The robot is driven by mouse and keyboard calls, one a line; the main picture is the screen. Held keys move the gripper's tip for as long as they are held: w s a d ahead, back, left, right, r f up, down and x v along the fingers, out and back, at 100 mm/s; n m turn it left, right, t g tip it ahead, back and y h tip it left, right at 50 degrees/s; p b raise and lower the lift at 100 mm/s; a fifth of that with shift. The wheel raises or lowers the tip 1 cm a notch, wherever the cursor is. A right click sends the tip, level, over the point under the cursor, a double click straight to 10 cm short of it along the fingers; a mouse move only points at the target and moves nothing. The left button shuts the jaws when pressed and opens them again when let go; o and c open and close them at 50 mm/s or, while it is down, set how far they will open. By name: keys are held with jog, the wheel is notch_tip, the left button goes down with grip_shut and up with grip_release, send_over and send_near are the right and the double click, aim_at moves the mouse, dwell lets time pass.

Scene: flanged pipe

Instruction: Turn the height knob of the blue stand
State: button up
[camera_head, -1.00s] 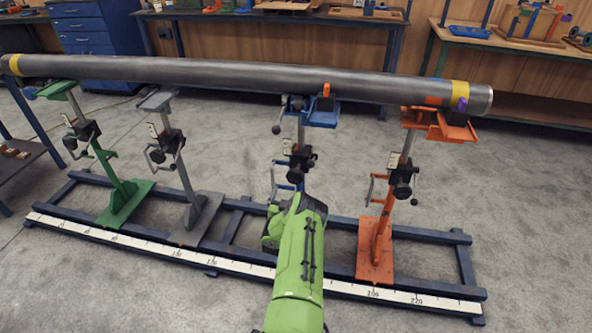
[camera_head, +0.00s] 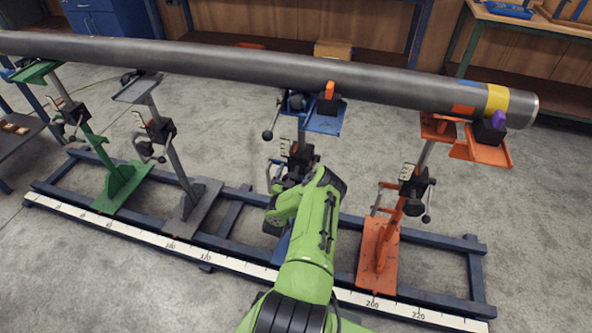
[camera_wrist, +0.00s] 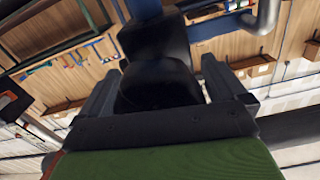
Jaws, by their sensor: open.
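The blue stand (camera_head: 325,122) stands under the pipe (camera_head: 260,68), right of centre in the head view, its lower part mostly behind my green arm. Its black clamp block (camera_head: 298,153) shows just above my wrist. In the wrist view, a dark rounded knob (camera_wrist: 158,85) sits between the two fingers of my gripper (camera_wrist: 160,68), with a blue part (camera_wrist: 145,8) of the stand behind it. The gripper is open, one finger on each side of the knob. I cannot tell whether either finger touches it. The head view hides the fingers.
The orange stand (camera_head: 378,250) stands close on the right. The grey stand (camera_head: 188,207) and green stand (camera_head: 122,185) are to the left. A ruled rail frame (camera_head: 150,239) runs along the floor.

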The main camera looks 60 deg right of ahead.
jog(key=c, duration=1)
jog(key=shift+r+p, duration=0.1)
jog(key=shift+p, duration=0.3)
jog(key=n+p, duration=0.3)
jog(key=shift+a+r+p, duration=0.1)
jog(key=shift+r+p, duration=0.1)
jog(key=shift+p, duration=0.1)
jog(key=n+p, duration=0.4)
jog(key=n, duration=0.1)
jog(key=shift+w+f+p, duration=0.1)
jog(key=shift+w+p, duration=0.05)
jog(key=shift+p, duration=0.2)
jog(key=n+p, duration=0.2)
jog(key=n, duration=0.4)
jog(key=shift+w+f+n, duration=0.1)
jog(key=shift+f+n, duration=0.05)
jog(key=shift+n, duration=0.15)
jog(key=n, duration=0.3)
jog(key=shift+n, duration=0.4)
jog(key=shift+f+n, duration=0.1)
jog(key=shift+n, duration=1.5)
